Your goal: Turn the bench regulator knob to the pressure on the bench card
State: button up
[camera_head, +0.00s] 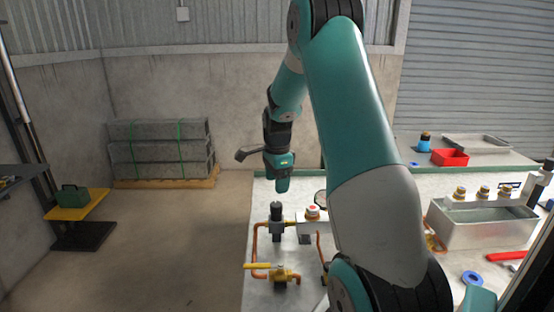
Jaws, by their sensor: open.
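My gripper (282,187) hangs from the arm's wrist above the near left part of the bench (256,200). Its fingers point down and look empty; they are small in this view. A dark upright knob-like part (276,212), which looks like the regulator knob, stands on the brass and copper pipework below my gripper, with a gap between them. A round gauge (320,197) shows partly behind my arm; its reading is too small to tell. I cannot make out the bench card or its pressure.
A red-and-white capped fitting (312,212) stands right of the knob. A yellow-handled valve (258,266) is in front. A metal tank (482,228) with brass-topped parts, a blue ring (472,278) and a red tool (507,256) lie right.

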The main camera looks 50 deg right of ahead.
notch_tip(320, 180, up, 9)
jog(key=shift+s+b, duration=0.15)
jog(key=shift+b, duration=0.25)
jog(key=shift+a+f, duration=0.1)
